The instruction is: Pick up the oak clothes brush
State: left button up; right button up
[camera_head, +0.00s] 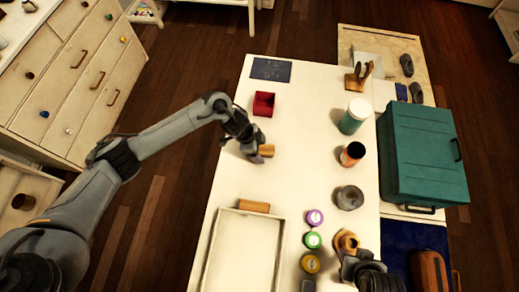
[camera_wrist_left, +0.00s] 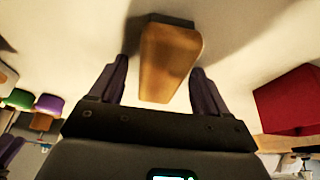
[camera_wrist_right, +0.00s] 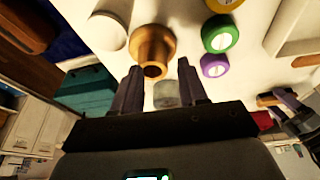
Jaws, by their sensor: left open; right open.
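The oak clothes brush (camera_head: 267,150), a short tan wooden piece, appears to be the one lying on the white table at my left gripper (camera_head: 256,152). In the left wrist view the brush (camera_wrist_left: 170,62) is a tapered wooden body with a dark part at its far end. The open fingers of my left gripper (camera_wrist_left: 157,76) stand on either side of it, with gaps showing. My right gripper (camera_wrist_right: 158,78) is open and empty, near a turned wooden piece (camera_wrist_right: 153,48) at the table's front right.
A red box (camera_head: 264,104) stands behind the brush. A second wooden block (camera_head: 254,206) lies by the white tray (camera_head: 228,210). Bare table lies between the brush and the jars.

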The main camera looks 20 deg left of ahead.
aim_at(265, 149)
pick_arm(q)
jog(key=shift+f, duration=0.1)
jog(key=c, duration=1.1)
notch_tip(265, 149, up, 5)
jog(key=shift+f+p, duration=0.1)
jog(key=shift+p, duration=0.35)
jog(key=s+d+r, duration=0.2)
jog(key=d, duration=0.1)
jog(key=s+d+r+p, duration=0.1)
jog(key=s+d+r, duration=0.1)
jog(key=d, duration=0.1)
jog(key=s+d+r+p, duration=0.1)
jog(key=s+d+r, duration=0.1)
jog(key=s+d, duration=0.1)
jog(key=shift+d+r, duration=0.15)
jog(key=shift+r, duration=0.05)
jog(key=o, duration=0.4)
jog(key=shift+c, duration=1.2)
